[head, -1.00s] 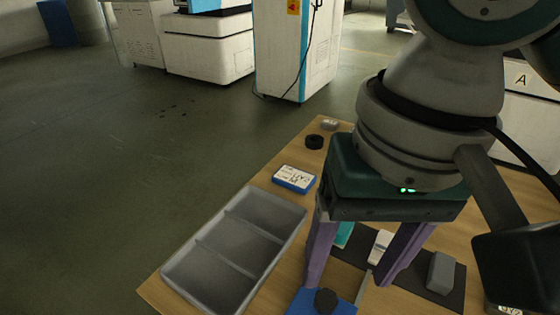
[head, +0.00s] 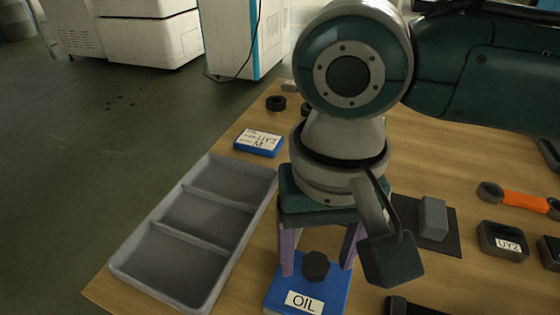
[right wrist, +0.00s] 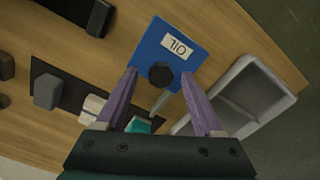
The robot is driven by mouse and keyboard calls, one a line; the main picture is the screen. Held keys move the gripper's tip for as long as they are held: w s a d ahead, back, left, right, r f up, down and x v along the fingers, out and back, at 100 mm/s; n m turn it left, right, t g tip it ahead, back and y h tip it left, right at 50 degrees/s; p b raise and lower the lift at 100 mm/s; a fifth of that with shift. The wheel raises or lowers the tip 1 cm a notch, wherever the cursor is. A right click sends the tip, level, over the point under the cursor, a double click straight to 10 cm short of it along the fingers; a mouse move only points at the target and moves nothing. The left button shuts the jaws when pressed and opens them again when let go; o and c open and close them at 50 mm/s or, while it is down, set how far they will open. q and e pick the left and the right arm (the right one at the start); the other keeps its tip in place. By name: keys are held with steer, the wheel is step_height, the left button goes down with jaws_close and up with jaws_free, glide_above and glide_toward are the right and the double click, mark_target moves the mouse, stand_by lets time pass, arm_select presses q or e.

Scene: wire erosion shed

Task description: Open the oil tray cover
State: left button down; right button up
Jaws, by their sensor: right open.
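The oil tray cover is a blue square lid (head: 333,294) with a white OIL label and a dark knob (head: 315,266), at the bottom of the head view. It lies flat on the wooden table and also shows in the right wrist view (right wrist: 150,48), with its knob (right wrist: 160,75). My right gripper (head: 317,272) points down over the cover's far part, its purple fingers open. The knob shows between the fingertips in the picture; I cannot tell whether they are level with it. Nothing is held. My left gripper is not in view.
A grey three-compartment tray (head: 217,243) stands left of the cover. A blue labelled box (head: 259,143) and a black ring (head: 276,103) lie beyond it. A dark mat with a grey block (head: 433,219), a UY2 box (head: 503,241) and an orange-handled tool (head: 525,201) are at right.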

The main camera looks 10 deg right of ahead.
jaws_close()
stand_by(0.6)
stand_by(0.9)
